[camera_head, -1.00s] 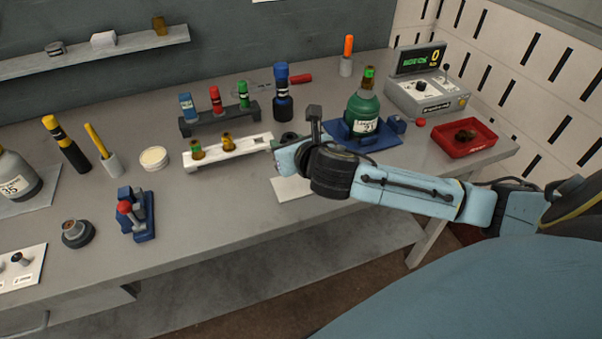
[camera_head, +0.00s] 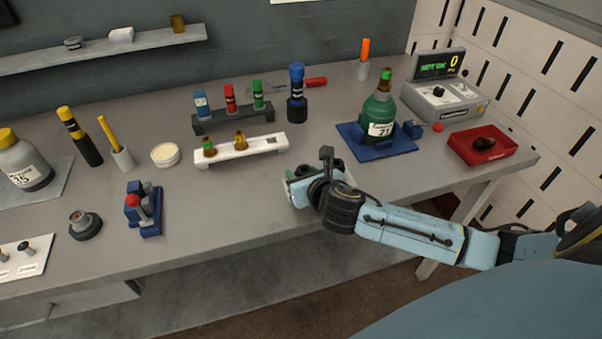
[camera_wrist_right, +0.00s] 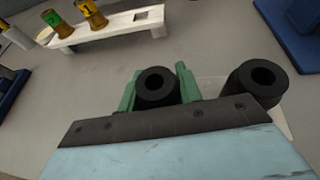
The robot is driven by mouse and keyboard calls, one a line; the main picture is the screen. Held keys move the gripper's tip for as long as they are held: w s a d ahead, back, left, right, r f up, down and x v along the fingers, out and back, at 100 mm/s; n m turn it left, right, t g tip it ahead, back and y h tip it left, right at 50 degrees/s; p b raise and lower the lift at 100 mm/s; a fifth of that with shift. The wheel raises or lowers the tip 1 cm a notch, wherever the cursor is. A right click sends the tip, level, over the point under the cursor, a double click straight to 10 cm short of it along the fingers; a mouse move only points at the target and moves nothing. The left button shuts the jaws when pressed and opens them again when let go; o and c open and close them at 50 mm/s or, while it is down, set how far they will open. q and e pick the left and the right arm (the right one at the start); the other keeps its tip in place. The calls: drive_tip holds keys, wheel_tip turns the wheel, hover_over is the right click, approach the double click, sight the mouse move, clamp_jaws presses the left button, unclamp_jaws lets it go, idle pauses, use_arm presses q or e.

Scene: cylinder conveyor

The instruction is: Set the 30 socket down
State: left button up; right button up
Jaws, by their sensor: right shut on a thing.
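My right gripper (camera_head: 291,184) is low over the front part of the bench, in front of the white rack. In the right wrist view its green fingers (camera_wrist_right: 158,82) are shut on a black hollow socket (camera_wrist_right: 155,88). No number can be read on it, and I cannot tell whether it touches the surface below. A second black socket (camera_wrist_right: 262,78) stands apart, right of the fingers in that view. A pale card (camera_wrist_right: 284,122) shows partly beneath. My left gripper is not in view.
The white rack (camera_head: 268,145) holds two small brown vials. Behind it is a dark rack (camera_head: 228,122) with coloured tubes. A green bottle (camera_head: 378,112) stands on a blue base, left of a red tray (camera_head: 502,152).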

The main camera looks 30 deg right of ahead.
drive_tip(key=o, duration=1.1)
drive_tip(key=shift+f, duration=0.1)
drive_tip(key=shift+c, duration=0.2)
drive_tip(key=shift+s+r, duration=0.1)
drive_tip(key=shift+r, duration=0.1)
drive_tip(key=p+v, duration=0.1)
drive_tip(key=v, duration=1.1)
drive_tip(key=shift+p, duration=0.3)
